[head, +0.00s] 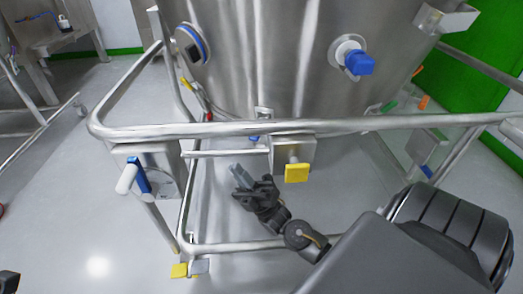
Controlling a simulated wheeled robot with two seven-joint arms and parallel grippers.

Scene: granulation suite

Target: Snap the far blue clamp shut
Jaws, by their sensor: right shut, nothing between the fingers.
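A blue clamp (360,63) sits on a round port at the right of the steel vessel (290,60). A blue-rimmed round port (193,42) with a dark fitting is at the vessel's upper left. A small blue piece (253,138) shows just below the front rail, partly hidden by it. I cannot tell which of these is the far clamp, or whether any is open. My right gripper (240,176) is shut and empty below the front rail, left of the yellow pad, touching no clamp. My left gripper is not clearly in view.
A steel tube frame (300,127) crosses in front of the vessel. A yellow pad (296,172) hangs on a steel box. A blue handle with a white grip (141,178) is on the frame's left. Open floor (70,220) lies left.

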